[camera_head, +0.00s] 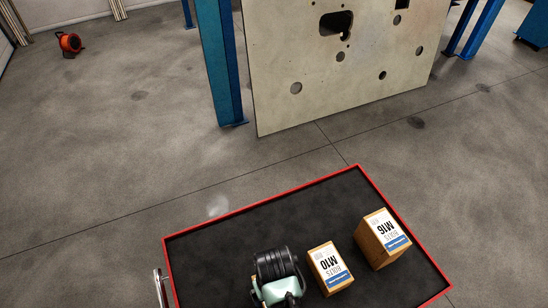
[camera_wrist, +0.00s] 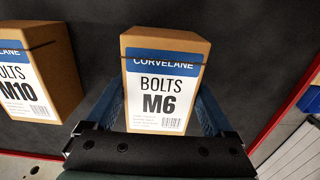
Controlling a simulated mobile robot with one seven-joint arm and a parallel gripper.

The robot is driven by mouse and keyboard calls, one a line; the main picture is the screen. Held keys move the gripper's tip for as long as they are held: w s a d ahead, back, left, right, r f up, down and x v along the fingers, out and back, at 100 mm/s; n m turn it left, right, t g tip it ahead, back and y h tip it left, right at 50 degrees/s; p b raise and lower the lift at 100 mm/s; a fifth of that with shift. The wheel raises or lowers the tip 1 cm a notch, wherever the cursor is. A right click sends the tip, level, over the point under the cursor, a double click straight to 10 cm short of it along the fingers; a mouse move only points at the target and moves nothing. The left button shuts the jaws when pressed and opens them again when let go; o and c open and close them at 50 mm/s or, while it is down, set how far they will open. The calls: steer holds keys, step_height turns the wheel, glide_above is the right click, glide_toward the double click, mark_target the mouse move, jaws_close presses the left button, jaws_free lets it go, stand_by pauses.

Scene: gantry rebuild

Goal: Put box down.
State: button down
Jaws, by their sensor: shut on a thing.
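In the wrist view, my gripper (camera_wrist: 165,112) is shut on a brown cardboard box (camera_wrist: 165,45) labelled M6 bolts, with a finger along each side. The box's white and blue label faces my wrist camera and reads upright. In the head view, the green and black end of my arm (camera_head: 276,272) is over the left part of a red-rimmed cart top (camera_head: 235,245) and hides the M6 box. The box's underside is hidden, so I cannot tell whether it touches the black surface.
An M10 bolts box (camera_head: 330,268) stands on the cart beside my arm, and shows left of the M6 box in the wrist view (camera_wrist: 38,60). An M16 box (camera_head: 383,238) stands farther right. The cart's back left area is bare. A pale holed panel (camera_head: 300,65) stands beyond.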

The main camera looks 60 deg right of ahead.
steer(key=shift+f, duration=0.15)
jaws_free()
step_height(320, 180, up, 12)
steer(key=shift+r, duration=0.2)
stand_by(0.4)
